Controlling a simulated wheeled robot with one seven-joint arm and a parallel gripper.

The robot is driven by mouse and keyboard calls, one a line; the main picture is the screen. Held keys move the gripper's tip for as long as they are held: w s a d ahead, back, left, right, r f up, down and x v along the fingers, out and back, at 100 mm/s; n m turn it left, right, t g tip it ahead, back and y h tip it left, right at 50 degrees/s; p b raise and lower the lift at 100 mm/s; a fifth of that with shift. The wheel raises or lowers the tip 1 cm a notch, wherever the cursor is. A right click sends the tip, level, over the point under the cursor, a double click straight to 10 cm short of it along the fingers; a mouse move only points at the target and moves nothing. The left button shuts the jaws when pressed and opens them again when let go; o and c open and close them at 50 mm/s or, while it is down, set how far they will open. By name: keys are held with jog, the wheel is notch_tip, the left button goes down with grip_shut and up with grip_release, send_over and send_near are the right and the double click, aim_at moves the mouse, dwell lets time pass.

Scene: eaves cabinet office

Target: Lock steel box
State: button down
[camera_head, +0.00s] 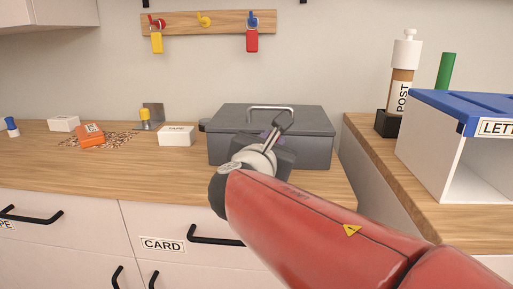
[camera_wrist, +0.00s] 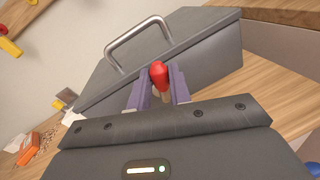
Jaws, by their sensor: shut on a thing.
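The grey steel box (camera_head: 322,150) stands on the wooden counter with its lid down and a bare metal handle (camera_head: 271,109) on top. It also fills the upper part of the wrist view (camera_wrist: 205,62). My gripper (camera_head: 277,138) is in front of the box's front face and hides part of it. In the wrist view my gripper (camera_wrist: 160,92) has its purple fingers shut on a small red-headed piece (camera_wrist: 159,73), perhaps a key. Its far end and any lock on the box are hidden, so I cannot tell whether it touches the box.
A wall rack (camera_head: 225,23) carries coloured hooks with a yellow tag (camera_head: 157,42) and a red tag (camera_head: 252,41). A white carton (camera_head: 177,136) and an orange box (camera_head: 90,138) lie left. A blue-topped letter unit (camera_head: 432,150) stands right.

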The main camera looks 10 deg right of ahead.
jog(key=m+b, duration=0.1)
jog(key=d+m+b, duration=0.1)
jog(key=f+m, duration=0.1)
jog(key=shift+s+d+y+b, duration=0.2)
jog(key=shift+s+y+b, duration=0.05)
jog(key=shift+y+b, duration=0.15)
jog(key=m+b, duration=0.1)
jog(key=m, duration=0.1)
jog(key=d+f+m+y+b, duration=0.1)
jog(key=m+b, duration=0.1)
jog(key=shift+s+d+b, duration=0.1)
jog(key=shift+s+b, duration=0.1)
jog(key=shift+b, duration=0.1)
jog(key=m+b, duration=0.1)
jog(key=f+m+y+b, duration=0.1)
jog(key=m, duration=0.1)
jog(key=shift+d+f+b, duration=0.1)
jog(key=shift+d+b, duration=0.15)
jog(key=shift+b, duration=0.1)
jog(key=shift+s+d+f+m+y+b, duration=0.1)
jog(key=shift+f+m+y+b, duration=0.1)
jog(key=shift+m+b, duration=0.4)
jog(key=shift+f+m+y+b, duration=0.2)
jog(key=shift+m+b, duration=0.25)
jog(key=shift+m, duration=0.25)
jog(key=c, duration=1.3)
grip_release()
